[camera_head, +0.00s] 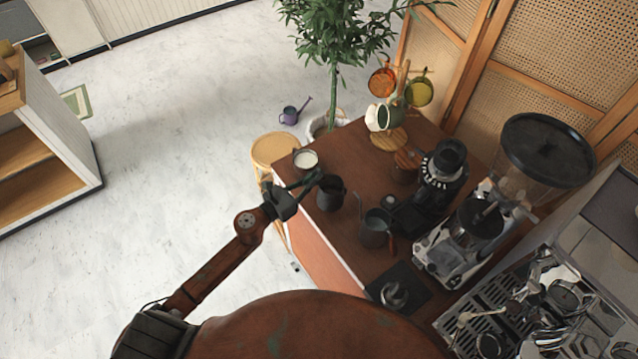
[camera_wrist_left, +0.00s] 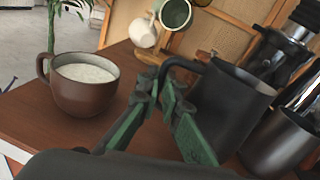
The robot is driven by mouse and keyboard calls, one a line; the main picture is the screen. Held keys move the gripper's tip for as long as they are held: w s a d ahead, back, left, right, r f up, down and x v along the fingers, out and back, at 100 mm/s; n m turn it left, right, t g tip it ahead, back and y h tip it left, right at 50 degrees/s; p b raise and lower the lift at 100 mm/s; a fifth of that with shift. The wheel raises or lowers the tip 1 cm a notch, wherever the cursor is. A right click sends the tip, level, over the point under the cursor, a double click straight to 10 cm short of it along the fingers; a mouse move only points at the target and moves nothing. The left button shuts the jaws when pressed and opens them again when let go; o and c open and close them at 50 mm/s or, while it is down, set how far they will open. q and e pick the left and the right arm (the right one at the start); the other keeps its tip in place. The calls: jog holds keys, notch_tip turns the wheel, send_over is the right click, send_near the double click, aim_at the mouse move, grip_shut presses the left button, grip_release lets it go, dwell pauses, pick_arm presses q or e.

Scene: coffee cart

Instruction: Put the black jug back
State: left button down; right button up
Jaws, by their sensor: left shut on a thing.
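The black jug (camera_head: 331,194) is near the left edge of the brown counter, upright or nearly so. In the left wrist view the jug (camera_wrist_left: 235,100) shows on the right, with its handle toward my gripper. My left gripper (camera_head: 310,184) reaches in from the left and is shut on the jug's handle. Its green-and-black fingers (camera_wrist_left: 166,95) meet around the handle's outer part in the left wrist view. I cannot tell whether the jug's base touches the counter. My right gripper is not in view.
A brown cup of white liquid (camera_head: 306,160) stands close behind the gripper. A grey metal pitcher (camera_head: 375,229) stands right of the jug, near a coffee grinder (camera_head: 470,235). A mug tree with hanging cups (camera_head: 419,92) is at the back. Bare counter (camera_head: 350,170) lies behind the jug.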

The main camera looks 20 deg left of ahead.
pick_arm(q)
jog(key=shift+w+d+f, duration=0.15)
jog(key=shift+w+f, duration=0.3)
jog(key=shift+f, duration=0.05)
jog(key=f, duration=0.1)
jog(key=f+b, duration=0.1)
jog(key=f, duration=0.1)
jog(key=shift+w+f, duration=0.15)
jog(key=shift+w, duration=0.2)
jog(key=shift+f, duration=0.2)
jog(key=shift+f, duration=0.15)
jog(key=c, duration=2.6)
grip_release()
jog(key=shift+f, duration=0.1)
jog(key=o, duration=0.5)
jog(key=shift+s, duration=0.1)
